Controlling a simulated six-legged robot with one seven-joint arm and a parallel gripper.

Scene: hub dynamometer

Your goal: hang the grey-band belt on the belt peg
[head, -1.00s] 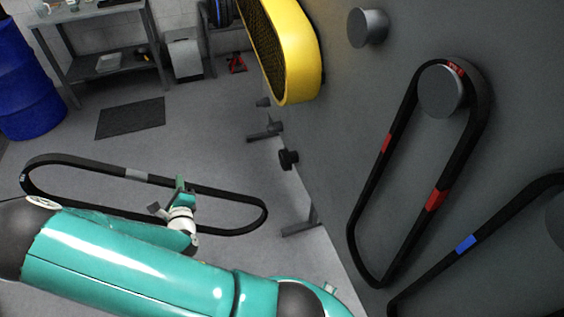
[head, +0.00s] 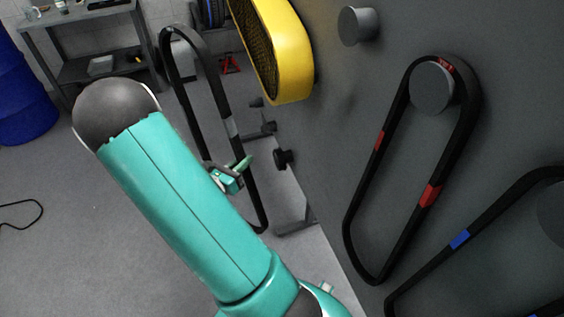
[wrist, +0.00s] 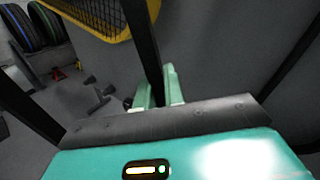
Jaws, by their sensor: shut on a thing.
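The grey-band belt (head: 231,127) is a long black loop with a grey band, held off the floor and hanging steeply, nearly upright, left of the dark wall panel. My gripper (head: 237,173) is shut on one strand below the grey band. In the wrist view the belt strand (wrist: 146,45) runs up from between my gripper's green fingers (wrist: 158,90). A bare round grey peg (head: 358,26) sticks out of the panel at upper right, apart from the belt. I cannot tell for sure that it is the belt peg.
A red-band belt (head: 428,195) hangs on another round peg (head: 432,87). A blue-band belt (head: 460,239) is at lower right. A yellow guard (head: 285,60) juts out at top centre. A dark knob (head: 283,159) sits at the panel's edge. A workbench (head: 88,22) stands at upper left.

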